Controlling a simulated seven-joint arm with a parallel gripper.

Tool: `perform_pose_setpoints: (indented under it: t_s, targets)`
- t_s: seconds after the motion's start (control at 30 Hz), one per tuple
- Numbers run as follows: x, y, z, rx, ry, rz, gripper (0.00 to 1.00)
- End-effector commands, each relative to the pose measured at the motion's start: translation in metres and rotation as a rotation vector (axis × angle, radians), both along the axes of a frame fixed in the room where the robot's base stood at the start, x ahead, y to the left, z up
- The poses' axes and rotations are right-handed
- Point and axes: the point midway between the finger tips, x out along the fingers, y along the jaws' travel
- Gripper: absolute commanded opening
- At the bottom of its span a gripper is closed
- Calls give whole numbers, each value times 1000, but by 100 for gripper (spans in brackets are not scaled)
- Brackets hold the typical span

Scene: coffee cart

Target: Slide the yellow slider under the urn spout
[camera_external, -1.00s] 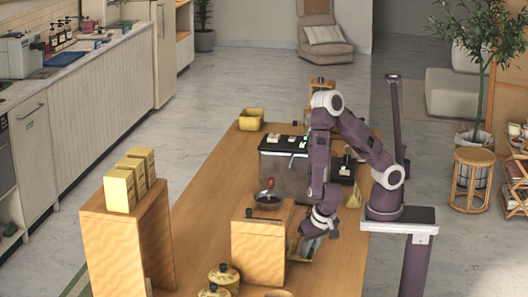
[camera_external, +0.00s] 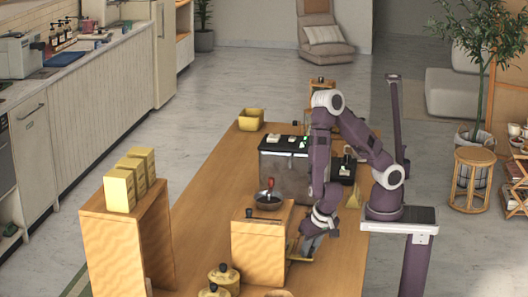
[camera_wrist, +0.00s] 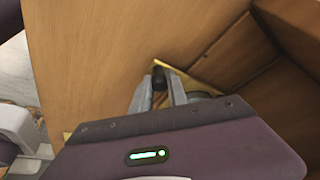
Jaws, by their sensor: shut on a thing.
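The yellow slider shows as a thin yellow edge (camera_external: 302,258) at the right side of a wooden box (camera_external: 258,252) in the external view. In the wrist view a yellow plate (camera_wrist: 204,84) lies beside my fingers, with a small dark knob between them. My gripper (camera_external: 311,246) points down beside the box, near the table's right edge. In the wrist view my gripper (camera_wrist: 161,85) is shut on the dark knob, which appears to belong to the slider. Most of the slider is hidden by my gripper and the box. I cannot make out the urn spout.
A dark bowl (camera_external: 267,198) with a red-tipped handle sits at the wooden box's back edge. A grey machine with a black top (camera_external: 284,167) stands behind. Yellow lidded pots (camera_external: 223,276) are in front.

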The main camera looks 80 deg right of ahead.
Motion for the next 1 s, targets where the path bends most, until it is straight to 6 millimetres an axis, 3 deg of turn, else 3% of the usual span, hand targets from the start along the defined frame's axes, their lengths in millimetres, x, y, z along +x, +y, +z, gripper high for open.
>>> perform_pose_setpoints:
  t_s: [0.2, 0.33, 0.47, 0.73, 0.77, 0.87, 1.0]
  targets:
    - [3, -51, 1, -6, -8, -4, 0]
    - [3, -75, 1, -5, -9, -3, 0]
    - [2, -85, 1, -4, -6, -1, 0]
    - [2, -86, 1, -4, -6, -1, 0]
    - [2, -86, 1, -4, -6, -1, 21]
    - [2, -86, 1, -3, -5, -1, 41]
    - [1, -86, 1, -3, -3, -1, 41]
